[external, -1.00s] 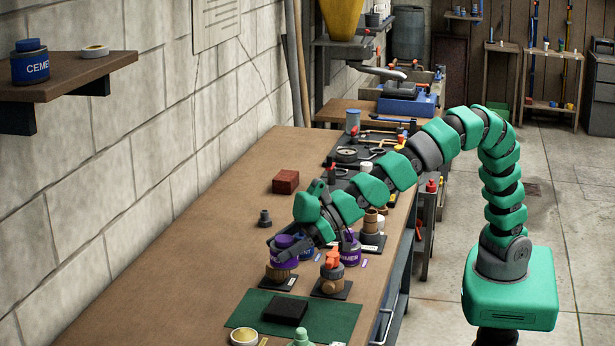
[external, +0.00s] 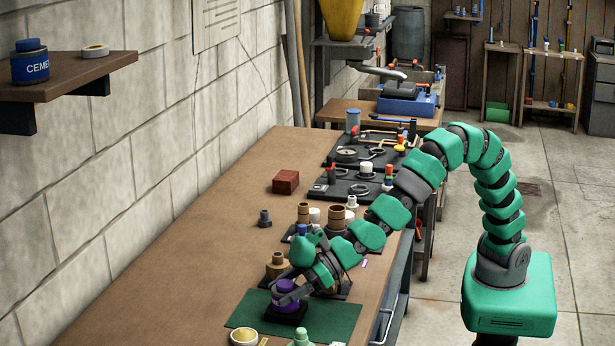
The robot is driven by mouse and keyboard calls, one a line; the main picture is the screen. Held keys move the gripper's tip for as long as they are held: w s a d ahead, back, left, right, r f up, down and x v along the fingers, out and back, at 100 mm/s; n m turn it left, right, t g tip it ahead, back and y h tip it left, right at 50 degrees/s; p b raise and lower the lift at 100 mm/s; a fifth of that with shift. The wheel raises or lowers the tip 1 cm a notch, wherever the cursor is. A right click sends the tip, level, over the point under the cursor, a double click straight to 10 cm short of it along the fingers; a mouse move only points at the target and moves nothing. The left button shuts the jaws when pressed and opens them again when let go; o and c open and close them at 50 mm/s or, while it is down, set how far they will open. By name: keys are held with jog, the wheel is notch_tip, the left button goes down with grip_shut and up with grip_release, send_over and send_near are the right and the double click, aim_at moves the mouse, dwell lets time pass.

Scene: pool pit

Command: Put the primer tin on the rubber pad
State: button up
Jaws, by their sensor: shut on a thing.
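The purple primer tin (external: 287,299) is between the jaws of my gripper (external: 288,294), which is shut on it. The tin is upright and at the black rubber pad (external: 287,318). It looks to be resting on the pad or just above it; contact is hard to tell. The pad lies on a green mat (external: 335,318) near the front of the bench. My fingers and arm cover part of the tin and the things behind it.
A brown pipe fitting (external: 277,267) stands just behind the pad. More fittings (external: 336,216) stand farther back. A yellow-topped tub (external: 243,338) and a pale green bottle (external: 301,339) are at the mat's near edge. The bench (external: 190,270) is clear to the left.

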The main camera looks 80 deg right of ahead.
jog(key=o, duration=1.1)
jog(key=shift+r, duration=0.15)
jog(key=p+v, duration=0.2)
jog(key=v, duration=1)
